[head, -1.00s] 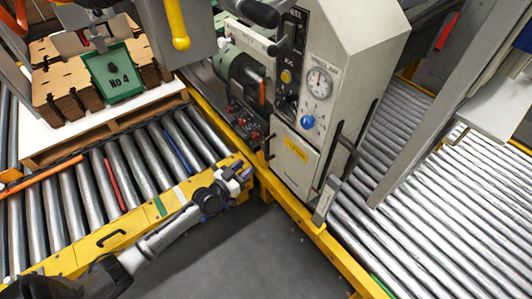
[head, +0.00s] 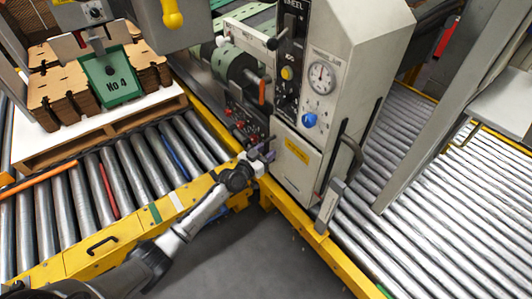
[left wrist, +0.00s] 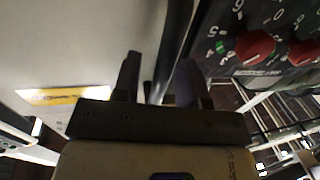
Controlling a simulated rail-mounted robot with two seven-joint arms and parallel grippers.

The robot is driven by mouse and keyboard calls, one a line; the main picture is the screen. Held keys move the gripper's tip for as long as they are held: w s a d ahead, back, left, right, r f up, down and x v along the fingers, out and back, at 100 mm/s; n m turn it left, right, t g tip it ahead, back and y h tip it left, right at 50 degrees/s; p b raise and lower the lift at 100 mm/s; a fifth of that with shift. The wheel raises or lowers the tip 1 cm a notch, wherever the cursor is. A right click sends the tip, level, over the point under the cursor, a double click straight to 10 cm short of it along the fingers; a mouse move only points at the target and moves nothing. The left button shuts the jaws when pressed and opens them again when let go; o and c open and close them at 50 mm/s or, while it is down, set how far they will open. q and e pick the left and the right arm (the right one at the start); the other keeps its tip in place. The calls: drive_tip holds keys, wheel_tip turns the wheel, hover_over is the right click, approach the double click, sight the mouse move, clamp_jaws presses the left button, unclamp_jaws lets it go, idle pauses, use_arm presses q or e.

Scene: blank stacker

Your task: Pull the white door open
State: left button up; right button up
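The white door (head: 288,172) is the lower front panel of the pale machine cabinet, with a yellow label on it. It looks shut in the head view. My left gripper (head: 264,153) is at the door's left edge, close to a small dark handle there. In the left wrist view the two dark fingers (left wrist: 157,82) stand apart, with a dark upright bar seen between and beyond them. The white door (left wrist: 70,45) fills the left of that view. I cannot tell whether the fingers touch the bar. My right gripper does not show.
Red knobs (left wrist: 255,46) on a dark panel lie right of the fingers in the wrist view. The yellow rail (head: 300,217) runs below the cabinet. Roller conveyors (head: 85,205) lie left and right. Grey floor (head: 240,255) is clear in front.

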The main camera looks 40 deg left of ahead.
use_arm(q)
clamp_jaws()
idle(0.3)
